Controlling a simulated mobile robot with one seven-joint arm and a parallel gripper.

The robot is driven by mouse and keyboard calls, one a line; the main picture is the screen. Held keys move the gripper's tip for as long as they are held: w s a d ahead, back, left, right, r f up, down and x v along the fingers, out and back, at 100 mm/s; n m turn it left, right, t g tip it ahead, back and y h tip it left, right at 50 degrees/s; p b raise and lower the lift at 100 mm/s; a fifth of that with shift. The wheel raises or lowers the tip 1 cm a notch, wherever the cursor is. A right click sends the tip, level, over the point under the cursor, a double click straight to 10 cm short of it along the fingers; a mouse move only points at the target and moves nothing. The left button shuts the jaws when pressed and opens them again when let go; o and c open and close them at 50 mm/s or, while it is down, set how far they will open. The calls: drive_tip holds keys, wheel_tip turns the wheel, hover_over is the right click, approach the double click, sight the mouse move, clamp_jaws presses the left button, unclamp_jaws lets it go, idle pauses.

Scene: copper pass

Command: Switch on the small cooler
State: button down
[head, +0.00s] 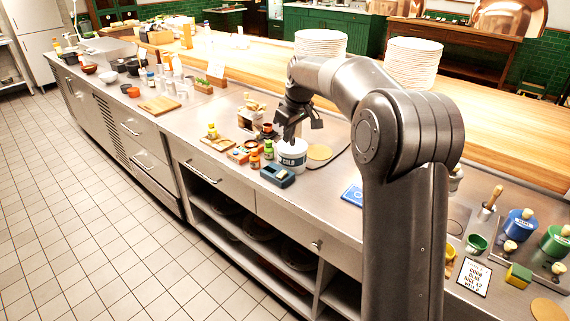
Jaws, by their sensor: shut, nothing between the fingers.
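The small cooler looks to be the white round tub (292,158) with dark lettering that seems to read "COLD", standing upright on the steel counter in the head view. My gripper (289,137) points down right over the tub's top, its fingers shut and empty. It hides part of the tub's rim and top. I cannot tell whether the fingertips touch the tub. No switch or lamp on the tub can be made out at this size.
A blue box (278,175) stands just in front of the tub, with small bottles (268,150) to its left. White plate stacks (413,62) stand on the wooden shelf behind. Open floor (90,210) lies at left.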

hover_over(283, 172)
drive_tip(key=f, duration=0.8)
drive_tip(key=s+f, duration=0.1)
drive_tip(key=f, duration=0.3)
drive_tip(key=shift+d, duration=0.1)
drive_tip(key=shift+w+d+f, duration=0.15)
drive_tip(key=shift+f, duration=0.6)
